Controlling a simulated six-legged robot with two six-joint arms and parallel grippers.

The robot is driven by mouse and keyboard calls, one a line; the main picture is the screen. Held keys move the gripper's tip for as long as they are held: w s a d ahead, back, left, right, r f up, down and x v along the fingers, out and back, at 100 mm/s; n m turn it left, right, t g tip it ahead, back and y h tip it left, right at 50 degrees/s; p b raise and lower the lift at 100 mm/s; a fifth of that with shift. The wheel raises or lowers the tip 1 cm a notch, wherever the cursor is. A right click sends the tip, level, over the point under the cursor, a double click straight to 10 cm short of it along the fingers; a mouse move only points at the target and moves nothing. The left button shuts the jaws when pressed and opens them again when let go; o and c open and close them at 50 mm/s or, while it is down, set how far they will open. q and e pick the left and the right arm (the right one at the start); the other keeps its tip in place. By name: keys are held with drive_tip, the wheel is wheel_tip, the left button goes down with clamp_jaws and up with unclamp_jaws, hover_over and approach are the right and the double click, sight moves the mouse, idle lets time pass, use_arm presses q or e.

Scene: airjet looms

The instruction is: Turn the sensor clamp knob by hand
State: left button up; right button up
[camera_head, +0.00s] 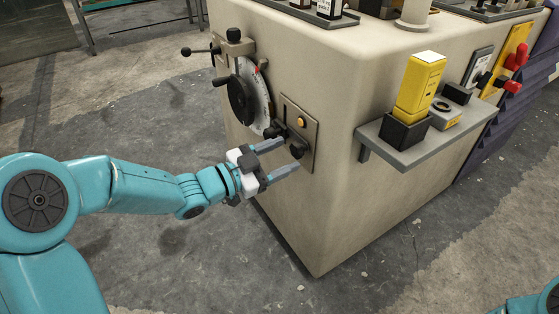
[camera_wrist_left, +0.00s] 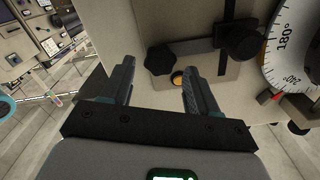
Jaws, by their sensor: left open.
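A black lobed knob (camera_head: 298,150) sits low on a small plate on the beige machine's side face. My left gripper (camera_head: 290,155) is open and reaches toward it from the left, its fingertips on either side of the knob's outline. In the left wrist view the same dark knob (camera_wrist_left: 160,59) shows just beyond the gap between the open fingers (camera_wrist_left: 158,76). I cannot tell whether a finger touches it. A second dark knob (camera_wrist_left: 243,40) is on a bar beside it. My right gripper is out of view.
An orange button (camera_head: 300,122) is on the same plate. A graduated dial (camera_head: 252,95) with a black handwheel is left of it. A grey shelf (camera_head: 420,145) with a yellow box (camera_head: 420,85) juts out to the right. The floor in front is clear.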

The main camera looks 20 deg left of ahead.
use_arm(q)
drive_tip(key=shift+x, duration=1.05)
drive_tip(key=c, duration=0.8)
drive_tip(key=shift+o, duration=0.2)
drive_tip(key=shift+r+n+p, duration=0.2)
drive_tip(key=shift+n+p, duration=0.4)
drive_tip(key=shift+p, duration=0.1)
drive_tip(key=shift+n+p, duration=0.8)
drive_tip(key=o, duration=0.8)
drive_tip(key=shift+f, duration=0.25)
drive_tip(key=shift+o, duration=0.2)
